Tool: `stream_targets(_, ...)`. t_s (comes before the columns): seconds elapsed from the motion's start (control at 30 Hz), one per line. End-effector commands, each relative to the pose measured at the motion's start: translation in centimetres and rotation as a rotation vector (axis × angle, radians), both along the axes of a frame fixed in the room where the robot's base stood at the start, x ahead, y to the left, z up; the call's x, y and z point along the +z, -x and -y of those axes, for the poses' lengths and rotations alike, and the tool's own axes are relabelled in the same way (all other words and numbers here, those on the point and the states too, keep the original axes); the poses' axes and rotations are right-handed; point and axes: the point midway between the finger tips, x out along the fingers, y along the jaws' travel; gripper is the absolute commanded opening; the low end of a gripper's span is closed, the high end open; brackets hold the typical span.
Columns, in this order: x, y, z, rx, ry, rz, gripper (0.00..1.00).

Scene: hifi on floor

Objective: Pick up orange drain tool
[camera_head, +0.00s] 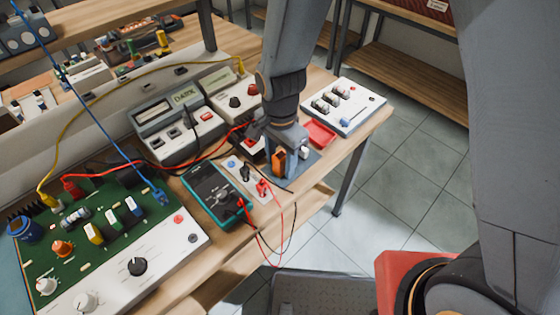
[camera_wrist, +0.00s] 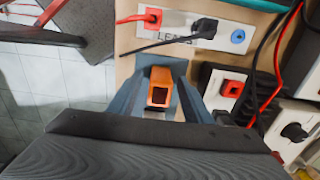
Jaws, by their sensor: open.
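The orange drain tool (camera_wrist: 160,76) stands up from a dark blue-grey pad on the wooden bench, with a dark opening in its face. In the head view the tool (camera_head: 279,161) shows as a small orange block under my gripper (camera_head: 290,154). In the wrist view my gripper (camera_wrist: 158,92) is open, with one finger on each side of the tool. I cannot tell whether the fingers touch it. The tool's lower part is hidden by the gripper body.
A white strip with leads (camera_head: 250,180) and a teal multimeter (camera_head: 215,194) lie to the left. A red tray (camera_head: 320,134) and a white switch box (camera_head: 344,106) lie to the right. Red and black cables loop over the bench's front edge, close by.

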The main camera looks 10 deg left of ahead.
Motion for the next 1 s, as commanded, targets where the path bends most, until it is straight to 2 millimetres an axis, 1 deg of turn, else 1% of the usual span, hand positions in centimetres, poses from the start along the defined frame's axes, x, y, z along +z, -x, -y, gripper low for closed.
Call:
stream_targets(0.1,-0.36,0.01,0.02,0.0,0.0,0.0,0.45)
stream_targets(0.3,-0.38,-0.01,0.02,0.0,0.0,0.0,0.45)
stream_targets(0.37,-0.37,0.0,0.01,0.0,0.0,0.0,0.35)
stream_targets(0.5,-0.37,0.01,0.02,0.0,0.0,0.0,0.12)
stream_targets(0.57,-0.36,0.01,0.02,0.0,0.0,0.0,0.02)
stream_targets(0.83,-0.29,-0.01,0.01,0.0,0.0,0.0,0.02)
stream_targets(1.0,0.41,-0.08,-0.03,0.0,-0.001,0.002,0.02)
